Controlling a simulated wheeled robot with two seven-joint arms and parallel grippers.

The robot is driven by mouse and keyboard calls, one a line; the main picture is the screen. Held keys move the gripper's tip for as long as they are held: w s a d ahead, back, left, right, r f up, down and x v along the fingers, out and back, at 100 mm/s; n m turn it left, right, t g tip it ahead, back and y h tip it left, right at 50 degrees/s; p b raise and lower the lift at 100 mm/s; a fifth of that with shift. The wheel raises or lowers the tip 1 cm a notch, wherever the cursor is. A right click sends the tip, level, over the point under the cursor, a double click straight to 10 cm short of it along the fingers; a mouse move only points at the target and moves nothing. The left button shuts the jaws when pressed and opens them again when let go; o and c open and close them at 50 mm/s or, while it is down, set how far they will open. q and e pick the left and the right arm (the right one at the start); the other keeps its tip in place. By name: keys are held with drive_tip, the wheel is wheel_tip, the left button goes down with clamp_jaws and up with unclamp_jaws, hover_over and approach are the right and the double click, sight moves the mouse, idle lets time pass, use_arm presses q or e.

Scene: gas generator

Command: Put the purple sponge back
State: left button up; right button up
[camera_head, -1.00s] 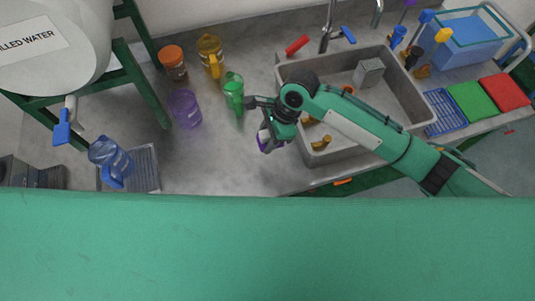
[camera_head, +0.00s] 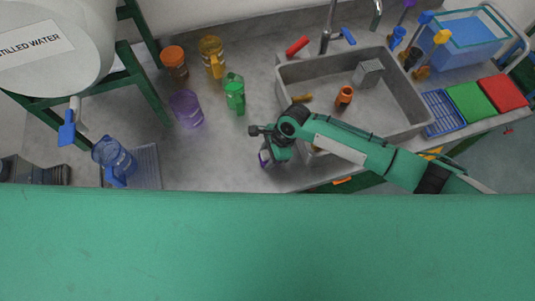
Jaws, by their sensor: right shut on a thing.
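My right gripper (camera_head: 266,150) is over the counter just left of the sink, seen from above. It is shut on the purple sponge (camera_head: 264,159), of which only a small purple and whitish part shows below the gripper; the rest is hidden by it. I cannot tell whether the sponge touches the counter. A green sponge (camera_head: 469,100) and a red sponge (camera_head: 503,92) lie side by side on the rack at the right, next to a blue ribbed rack section (camera_head: 443,112) that is bare. My left gripper is not in view.
The sink (camera_head: 400,110) holds a grey box (camera_head: 368,73) and an orange-brown item (camera_head: 344,96). A green bottle (camera_head: 234,94), purple beaker (camera_head: 186,108), yellow jug (camera_head: 211,57) and brown jar (camera_head: 174,63) stand left. A blue bin (camera_head: 470,40) and upright brushes (camera_head: 430,52) stand right.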

drive_tip(key=o, duration=0.9)
drive_tip(key=shift+f, duration=0.1)
drive_tip(key=b+v, duration=0.1)
drive_tip(key=v, duration=1.1)
drive_tip(key=shift+b, duration=0.3)
